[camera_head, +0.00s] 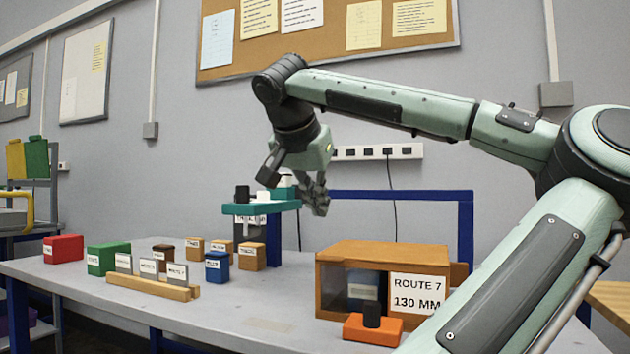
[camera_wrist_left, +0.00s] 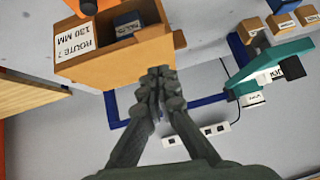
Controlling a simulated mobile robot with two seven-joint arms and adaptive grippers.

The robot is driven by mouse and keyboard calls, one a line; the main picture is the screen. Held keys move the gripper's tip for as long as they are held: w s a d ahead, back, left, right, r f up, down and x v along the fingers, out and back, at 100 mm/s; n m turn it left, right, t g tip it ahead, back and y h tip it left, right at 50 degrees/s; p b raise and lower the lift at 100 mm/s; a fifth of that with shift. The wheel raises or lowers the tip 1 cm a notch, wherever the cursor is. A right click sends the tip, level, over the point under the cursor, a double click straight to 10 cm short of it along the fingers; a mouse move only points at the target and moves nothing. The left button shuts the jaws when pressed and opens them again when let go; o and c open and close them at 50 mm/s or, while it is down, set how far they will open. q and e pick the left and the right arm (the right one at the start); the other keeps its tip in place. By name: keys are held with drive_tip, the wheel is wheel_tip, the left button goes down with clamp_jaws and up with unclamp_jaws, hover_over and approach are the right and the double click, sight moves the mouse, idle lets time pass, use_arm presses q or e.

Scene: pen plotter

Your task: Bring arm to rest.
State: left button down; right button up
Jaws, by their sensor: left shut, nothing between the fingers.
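My left arm (camera_head: 400,105) reaches across the head view from the right, bent at a high elbow, with its wrist hanging down. My left gripper (camera_head: 317,203) is beside the teal-topped stand (camera_head: 262,207) and above and behind the orange-brown box labelled ROUTE 7, 130 MM (camera_head: 360,252). In the left wrist view the gripper (camera_wrist_left: 159,75) has its fingers together with nothing between them. The box (camera_wrist_left: 110,62) shows just past the fingertips there, and the teal stand (camera_wrist_left: 270,62) is to the right. Whether the gripper touches anything cannot be told. My right gripper is out of sight.
The grey table (camera_head: 240,310) bears a red block (camera_head: 63,248), a green block (camera_head: 108,258), a wooden rack (camera_head: 153,288) with labelled cards and several small labelled blocks. An orange block (camera_head: 372,330) stands before the box. A blue frame (camera_head: 464,225) rises behind it. The front middle is clear.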

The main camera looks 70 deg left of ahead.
use_arm(q)
drive_tip(key=v, duration=0.3)
drive_tip(key=shift+s+d+r, duration=0.1)
drive_tip(key=shift+s+r, duration=0.1)
drive_tip(key=shift+r, duration=0.05)
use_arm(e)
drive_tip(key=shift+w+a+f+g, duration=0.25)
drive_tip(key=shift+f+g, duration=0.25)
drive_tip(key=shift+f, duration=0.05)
